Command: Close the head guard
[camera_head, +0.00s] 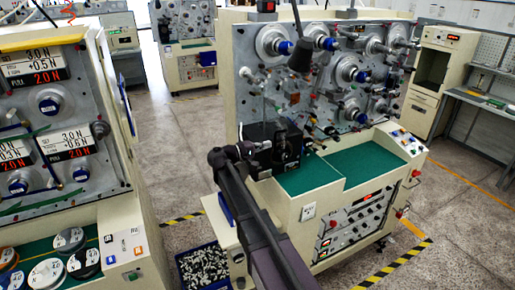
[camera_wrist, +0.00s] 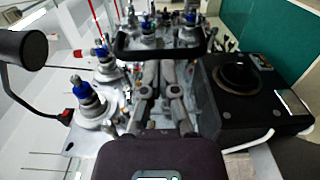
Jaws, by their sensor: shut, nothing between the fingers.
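The winding machine (camera_head: 330,75) stands at the centre of the head view, with a black head unit (camera_head: 275,143) at the left end of its green top. A dark-edged frame (camera_wrist: 160,52) lies just beyond my fingertips in the wrist view; it may be the head guard, but I cannot tell for sure. My gripper (camera_head: 244,150) is beside the left of the black unit. In the wrist view my gripper (camera_wrist: 167,68) is shut and empty, its fingers close together. Whether it touches the frame is unclear. The black unit with a round dark opening (camera_wrist: 236,76) is at right.
Spindles with blue caps (camera_wrist: 83,89) stand close on the left in the wrist view, and a black knob on a rod (camera_wrist: 22,47) sticks out. The green machine top (camera_head: 307,174) is clear. A bin of small parts (camera_head: 203,266) stands below left.

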